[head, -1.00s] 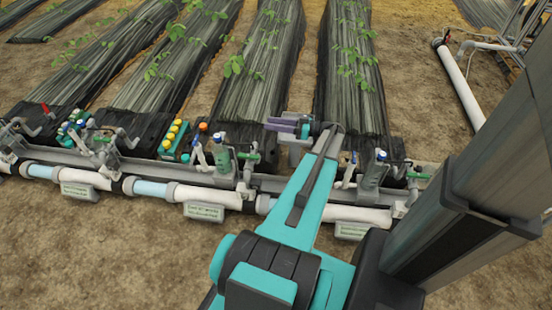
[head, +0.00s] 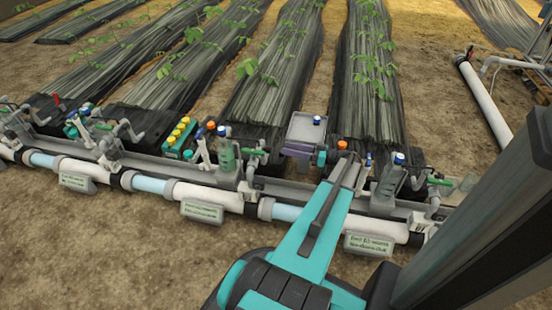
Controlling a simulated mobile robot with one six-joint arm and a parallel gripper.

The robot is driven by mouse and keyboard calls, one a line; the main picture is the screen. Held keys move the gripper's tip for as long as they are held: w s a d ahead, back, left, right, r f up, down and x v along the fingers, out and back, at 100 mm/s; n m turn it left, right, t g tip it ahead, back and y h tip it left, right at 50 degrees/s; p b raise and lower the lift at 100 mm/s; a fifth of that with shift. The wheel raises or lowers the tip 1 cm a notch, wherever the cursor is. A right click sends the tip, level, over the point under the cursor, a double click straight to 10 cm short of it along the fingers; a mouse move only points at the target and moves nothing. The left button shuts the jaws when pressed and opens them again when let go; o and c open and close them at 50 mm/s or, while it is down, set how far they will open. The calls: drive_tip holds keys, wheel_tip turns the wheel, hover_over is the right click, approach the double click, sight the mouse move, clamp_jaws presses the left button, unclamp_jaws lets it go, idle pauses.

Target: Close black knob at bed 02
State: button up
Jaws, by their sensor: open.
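My gripper (head: 299,151), with purple fingers, is above the grey rail in front of the planted beds, between the middle and right valve groups. Its jaws look empty. The middle valve group (head: 226,155) stands left of it, with a grey-green body, a blue cap and a green handle. I cannot pick out a black knob. The middle sign (head: 202,211) and right sign (head: 368,244) are too small to read surely, so I cannot tell which marks bed 02.
A grey tray (head: 305,127) with a blue-capped item (head: 317,120) lies just behind my gripper. A rack of yellow-capped bottles (head: 180,138) stands left. A white main pipe (head: 211,191) runs along the front. Bare soil (head: 110,250) lies before it.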

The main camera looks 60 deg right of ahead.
sight(269, 150)
drive_tip(key=shift+s+f+b, duration=0.1)
drive_tip(key=shift+f+b, duration=0.95)
drive_tip(key=shift+f, duration=0.5)
drive_tip(key=b+x, duration=0.3)
drive_tip(key=x, duration=0.4)
drive_tip(key=shift+w, duration=0.25)
drive_tip(key=shift+c, duration=0.6)
drive_tip(key=c, duration=1)
drive_tip(key=shift+o, duration=0.2)
